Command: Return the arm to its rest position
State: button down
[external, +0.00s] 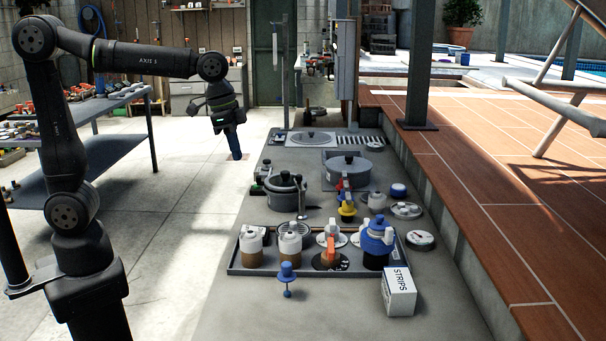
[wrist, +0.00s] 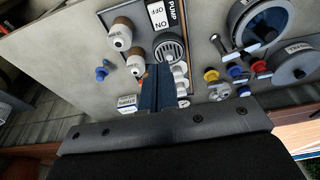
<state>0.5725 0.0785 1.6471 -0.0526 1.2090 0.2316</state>
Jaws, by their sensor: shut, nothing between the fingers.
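My gripper (external: 236,154) hangs at the end of my outstretched arm, pointing down, left of the far part of the grey counter (external: 235,300). Its blue fingers are closed together with nothing between them. They also show in the wrist view (wrist: 160,75), where they hide part of the counter items behind them. In the external view the gripper is clear of the equipment on the counter.
A tray (external: 245,271) on the counter holds several bottles and valves. A white STRIPS box (external: 399,291) and a blue-topped item (external: 287,272) are near it. Dark pots (external: 286,190) stand farther back. A workbench (external: 95,115) is at left; open floor (external: 185,190) lies between.

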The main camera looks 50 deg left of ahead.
jog(key=shift+y, duration=0.3)
jog(key=shift+w+d+f, duration=0.1)
jog(key=shift+f, duration=1.25)
jog(key=shift+w+d+f, duration=0.1)
jog(key=shift+f, duration=1.2)
jog(key=c, duration=2.2)
grip_release()
